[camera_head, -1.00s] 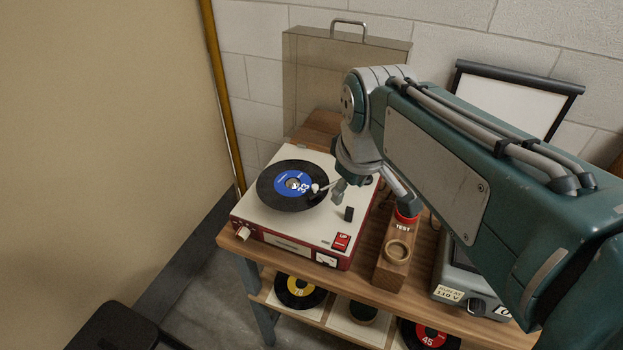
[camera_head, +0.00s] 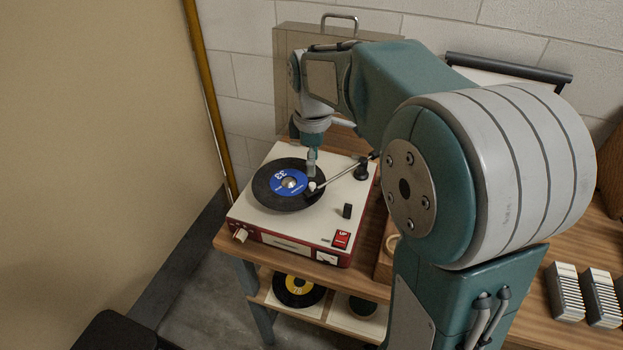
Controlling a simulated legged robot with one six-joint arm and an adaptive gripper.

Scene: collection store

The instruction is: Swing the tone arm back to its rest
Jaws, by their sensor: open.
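The record player (camera_head: 285,222) has a cream top and a red body and stands on the wooden bench. A black record with a blue label (camera_head: 290,182) lies on it. The thin tone arm (camera_head: 343,174) runs from a black pivot (camera_head: 362,169) at the back right to its head over the record's right part; I cannot tell whether the head touches the record. A small black block (camera_head: 347,211) stands on the deck's right side. My gripper (camera_head: 312,171) points down beside the tone arm's head, on its far side, open, with no object visible in it. Its finger gap is too small to see.
A red switch marked UP (camera_head: 341,239) is at the deck's front right corner. Records lie on the lower shelf (camera_head: 345,320). My arm hides much of the bench's right side.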

